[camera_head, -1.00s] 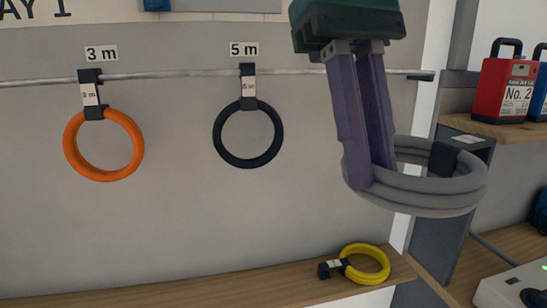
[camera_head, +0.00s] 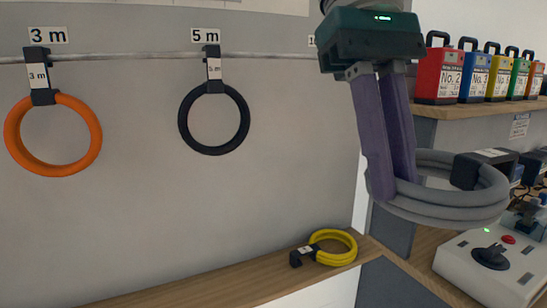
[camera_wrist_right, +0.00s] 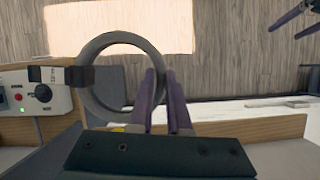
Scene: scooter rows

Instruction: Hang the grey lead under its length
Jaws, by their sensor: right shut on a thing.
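My right gripper (camera_head: 390,190) is shut on the coiled grey lead (camera_head: 450,212) and holds it in the air, right of the rail. The lead's dark strap with a white label (camera_head: 485,168) is on the coil's far right side; its print is unreadable. The lead and right gripper (camera_wrist_right: 158,105) also show in the right wrist view. The wall rail (camera_head: 130,57) carries an orange lead (camera_head: 93,125) under "3 m" (camera_head: 48,35) and a black lead (camera_head: 184,125) under "5 m" (camera_head: 205,35). A third label (camera_head: 311,41) is mostly hidden by my gripper. My left gripper (camera_wrist_right: 297,22) shows empty, fingers apart, in the wrist view.
A yellow lead (camera_head: 334,260) lies on the wooden ledge (camera_head: 200,290) below the rail. Numbered coloured packs (camera_head: 438,75) stand on a shelf at right. A white control box (camera_head: 475,270) sits below the held lead. The wall under the rail is clear between the hung leads.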

